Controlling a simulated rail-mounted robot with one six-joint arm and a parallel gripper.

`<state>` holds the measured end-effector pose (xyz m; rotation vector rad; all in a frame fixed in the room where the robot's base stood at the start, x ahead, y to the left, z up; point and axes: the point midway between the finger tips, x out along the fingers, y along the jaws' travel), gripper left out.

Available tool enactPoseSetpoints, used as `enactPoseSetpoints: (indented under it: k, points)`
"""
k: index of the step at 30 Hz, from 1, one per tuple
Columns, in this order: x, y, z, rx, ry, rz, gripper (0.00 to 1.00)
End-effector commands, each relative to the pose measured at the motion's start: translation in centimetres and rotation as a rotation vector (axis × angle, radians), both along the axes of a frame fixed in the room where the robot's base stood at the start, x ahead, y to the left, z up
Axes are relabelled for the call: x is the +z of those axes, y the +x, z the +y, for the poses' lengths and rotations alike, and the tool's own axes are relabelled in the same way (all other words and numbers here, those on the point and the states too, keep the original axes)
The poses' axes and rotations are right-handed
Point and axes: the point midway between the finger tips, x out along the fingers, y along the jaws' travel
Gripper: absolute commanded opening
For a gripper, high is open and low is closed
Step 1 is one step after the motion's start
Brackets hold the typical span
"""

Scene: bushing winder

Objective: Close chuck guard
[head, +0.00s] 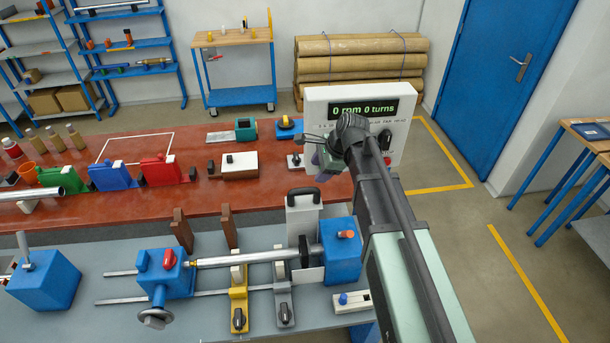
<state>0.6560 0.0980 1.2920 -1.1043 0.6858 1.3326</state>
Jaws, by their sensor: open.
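The chuck guard (303,222) looks like a pale grey-white panel with a black handle on its top edge. It stands upright behind the spindle, just left of the blue headstock (341,252). The dark chuck (304,251) and the end of the metal shaft (258,257) show uncovered in front of it. My gripper (319,156) is up and behind the guard, near the white display box, and apart from the handle. My wrist and arm hide most of it; the fingers are hard to make out, and I see nothing held.
The display box (361,108) reads 0 rpm 0 turns. A blue tailstock (166,272) holds the shaft's left end. Yellow (238,300) and grey (284,298) supports stand below the shaft. Two brown uprights (229,227) stand left of the guard. The red bench (130,215) lies behind.

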Motion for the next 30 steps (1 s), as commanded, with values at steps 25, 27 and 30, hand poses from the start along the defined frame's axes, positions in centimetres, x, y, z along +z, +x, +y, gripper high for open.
enactPoseSetpoints:
  k: [25,27,30]
  points:
    - [-10.1,1.7,4.3,-0.018,-0.001,0.009,0.52]
    - [-9.9,1.7,4.3,-0.018,-0.001,0.009,0.52]
    - [-9.8,1.7,4.3,-0.018,-0.001,0.009,0.52]
